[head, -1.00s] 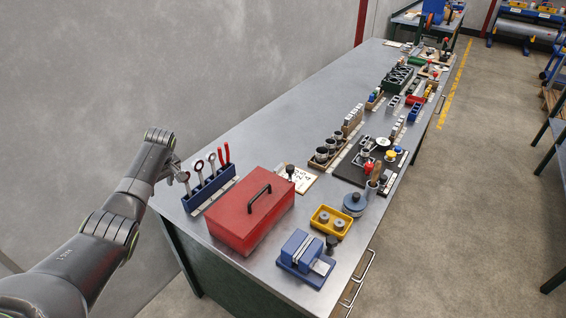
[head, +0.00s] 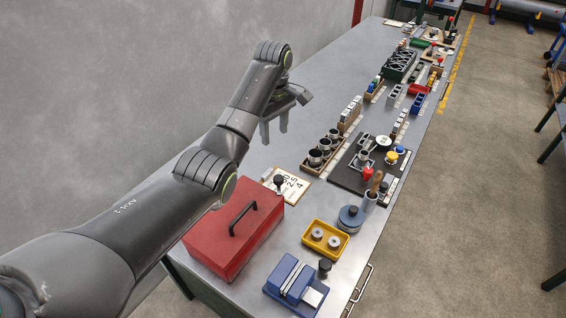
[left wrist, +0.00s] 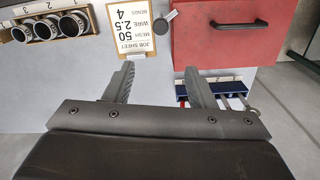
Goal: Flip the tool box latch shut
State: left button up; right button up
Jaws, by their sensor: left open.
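The red tool box (head: 262,228) stands at the near end of the bench with its lid down and a black handle (head: 240,220) on top. I cannot make out its latch in either view. My left gripper (head: 275,132) is open and empty above the bench, beyond the tool box, with its fingers pointing down. My right gripper is not in view.
A job sheet board (head: 291,186) and a black knob (head: 279,181) lie beside the box. A blue tool rack (left wrist: 205,92) shows below it in the wrist view. A blue vise (head: 296,283), yellow tray (head: 325,241) and cup block (head: 324,152) stand nearby. Bare bench lies along the wall.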

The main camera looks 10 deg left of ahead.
pick_arm(q)
jog(key=d, duration=0.1)
jog(key=b, duration=0.2)
send_over(278, 178)
notch_tip(278, 178, down, 11)
jog(key=shift+r, duration=0.2)
notch_tip(278, 178, down, 6)
jog(key=shift+r, duration=0.1)
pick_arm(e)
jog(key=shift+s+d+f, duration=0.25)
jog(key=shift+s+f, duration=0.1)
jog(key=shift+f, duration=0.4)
pick_arm(q)
jog(key=c, duration=1)
jog(key=shift+o, duration=0.2)
jog(key=shift+w, duration=0.1)
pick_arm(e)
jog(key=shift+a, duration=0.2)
